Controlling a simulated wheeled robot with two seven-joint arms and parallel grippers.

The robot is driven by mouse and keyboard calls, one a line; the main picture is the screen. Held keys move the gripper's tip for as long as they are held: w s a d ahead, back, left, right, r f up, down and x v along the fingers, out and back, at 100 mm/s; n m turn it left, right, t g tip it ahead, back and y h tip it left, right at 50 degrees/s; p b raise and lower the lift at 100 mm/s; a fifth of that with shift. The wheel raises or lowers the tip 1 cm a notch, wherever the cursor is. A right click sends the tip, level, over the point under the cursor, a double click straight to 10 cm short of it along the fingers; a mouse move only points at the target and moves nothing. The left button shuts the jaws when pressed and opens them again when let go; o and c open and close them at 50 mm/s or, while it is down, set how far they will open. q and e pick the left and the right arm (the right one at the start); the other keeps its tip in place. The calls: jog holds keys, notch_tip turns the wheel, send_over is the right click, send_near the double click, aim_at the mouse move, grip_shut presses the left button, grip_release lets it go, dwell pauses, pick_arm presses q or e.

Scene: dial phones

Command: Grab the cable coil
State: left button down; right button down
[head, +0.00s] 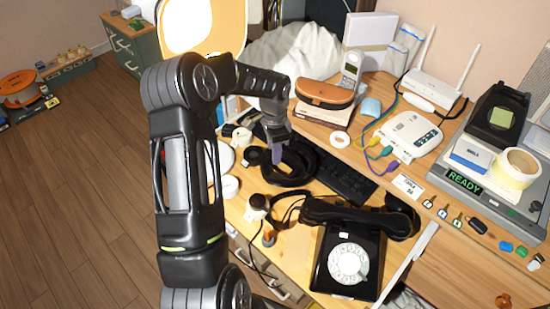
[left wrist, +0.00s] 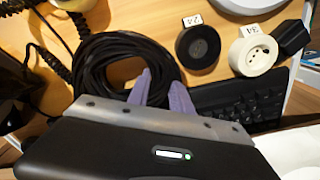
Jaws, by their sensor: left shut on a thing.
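The cable coil (head: 300,177) is a black ring of wound cable on the wooden desk, left of the black keyboard. It also shows in the left wrist view (left wrist: 97,60), just beyond my gripper. My left gripper (head: 277,156) reaches down at the coil's upper left side. In the left wrist view its purple-grey fingers (left wrist: 160,92) sit at the coil's right side, shut on a strand of it. The exact contact is partly hidden by the gripper body. My right gripper is in neither view.
A black keyboard (head: 343,181) lies right of the coil. A black dial phone (head: 346,260) stands in front. Round black (left wrist: 198,46) and white (left wrist: 252,50) pieces with tags lie close by in the left wrist view. A brown case (head: 324,94) on books stands behind.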

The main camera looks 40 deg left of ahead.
pick_arm(q)
notch_tip(320, 180, up, 8)
jog(key=shift+f, duration=0.1)
dwell(0.8)
